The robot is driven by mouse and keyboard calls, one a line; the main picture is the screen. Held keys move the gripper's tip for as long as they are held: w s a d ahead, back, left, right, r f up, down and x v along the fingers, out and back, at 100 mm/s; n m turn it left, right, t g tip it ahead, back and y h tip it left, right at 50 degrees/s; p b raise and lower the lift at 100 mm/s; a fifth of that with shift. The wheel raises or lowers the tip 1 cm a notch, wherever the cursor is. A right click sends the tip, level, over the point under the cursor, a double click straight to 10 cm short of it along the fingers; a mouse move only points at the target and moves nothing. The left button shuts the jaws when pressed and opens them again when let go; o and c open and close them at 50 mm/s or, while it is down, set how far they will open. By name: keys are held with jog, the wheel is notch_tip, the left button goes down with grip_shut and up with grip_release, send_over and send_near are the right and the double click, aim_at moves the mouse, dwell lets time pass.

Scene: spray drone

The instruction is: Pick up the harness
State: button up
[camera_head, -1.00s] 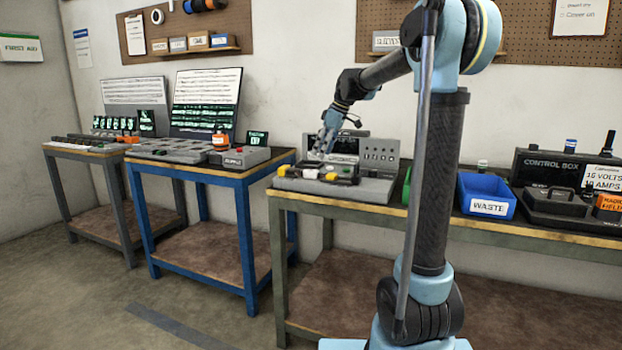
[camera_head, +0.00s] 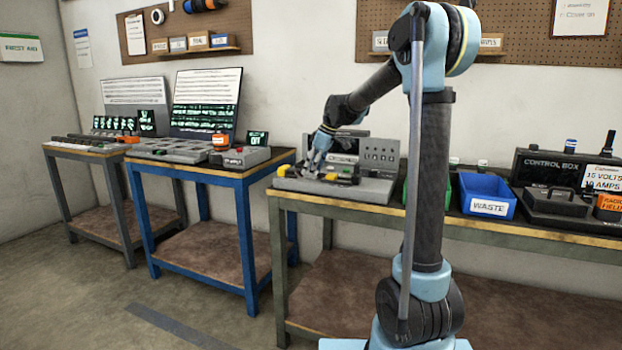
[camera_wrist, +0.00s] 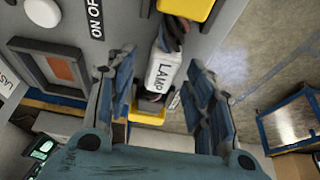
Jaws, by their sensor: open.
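The harness (camera_wrist: 163,72) has a white sleeve marked LAMP, dark wires and yellow blocks at its ends. In the wrist view it runs between the fingers of my gripper (camera_wrist: 160,80), which are open on either side of it. In the head view the harness shows by its yellow end (camera_head: 345,178) on a grey test station (camera_head: 372,190). My gripper (camera_head: 312,168) is low over the station and partly hides the harness's middle. I cannot tell whether a finger touches the harness.
The station's raised back panel (camera_head: 380,152) stands behind my gripper. A blue WASTE bin (camera_head: 487,188) and a black control box (camera_head: 535,168) stand right on the same bench (camera_head: 470,228). A blue-framed table (camera_head: 228,180) is left, across a gap.

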grip_shut()
jog(key=shift+r, duration=0.1)
